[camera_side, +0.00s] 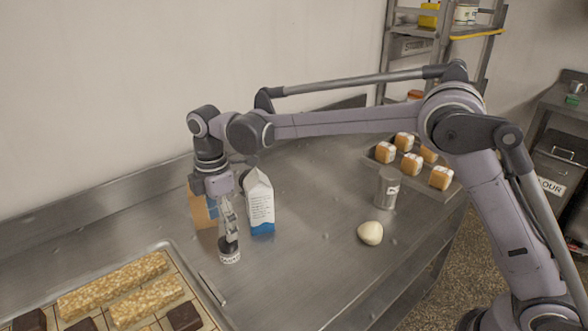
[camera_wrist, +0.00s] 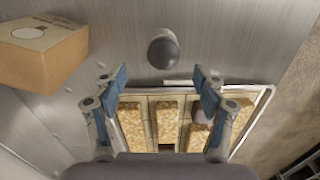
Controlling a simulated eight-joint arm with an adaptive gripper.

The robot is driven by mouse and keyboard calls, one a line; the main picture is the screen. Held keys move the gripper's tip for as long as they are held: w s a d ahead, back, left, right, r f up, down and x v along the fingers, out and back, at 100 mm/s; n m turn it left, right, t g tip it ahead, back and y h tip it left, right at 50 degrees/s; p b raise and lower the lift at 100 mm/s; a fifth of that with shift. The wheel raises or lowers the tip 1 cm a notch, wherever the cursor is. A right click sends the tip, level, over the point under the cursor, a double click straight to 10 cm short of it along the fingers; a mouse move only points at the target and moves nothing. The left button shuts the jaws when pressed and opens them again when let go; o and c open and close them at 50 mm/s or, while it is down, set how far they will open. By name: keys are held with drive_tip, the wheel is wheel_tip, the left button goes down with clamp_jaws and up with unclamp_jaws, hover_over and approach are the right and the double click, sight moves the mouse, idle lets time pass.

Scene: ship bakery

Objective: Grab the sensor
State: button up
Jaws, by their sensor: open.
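A small round thing, dark on top with a white label band whose lettering is too small to read, stands on the steel counter; I take it as the sensor (camera_side: 229,257). It also shows in the wrist view as a dark disc (camera_wrist: 163,52), beyond my fingertips and roughly centred between them. My gripper (camera_side: 229,232) points down over it in the side view. In the wrist view my gripper (camera_wrist: 158,84) has its fingers wide apart with nothing between them. I cannot tell whether a finger touches the sensor.
A cardboard box (camera_wrist: 45,52) and a milk carton (camera_side: 260,205) stand close by. A tray (camera_side: 180,258) of bars lies in front, with a thin metal strip (camera_side: 212,288) beside it. A tin (camera_side: 387,188), a dough ball (camera_side: 370,233) and a pastry tray (camera_side: 447,190) stand right.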

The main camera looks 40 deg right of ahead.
sight(228, 247)
drive_tip(key=shift+s+d+f, duration=0.1)
drive_tip(key=shift+s+f, duration=0.05)
drive_tip(key=shift+f, duration=1.95)
drive_tip(key=shift+s+f, duration=0.15)
drive_tip(key=shift+f, duration=1.95)
drive_tip(key=c, duration=1.3)
drive_tip(key=shift+c, duration=0.6)
drive_tip(key=shift+r, duration=0.15)
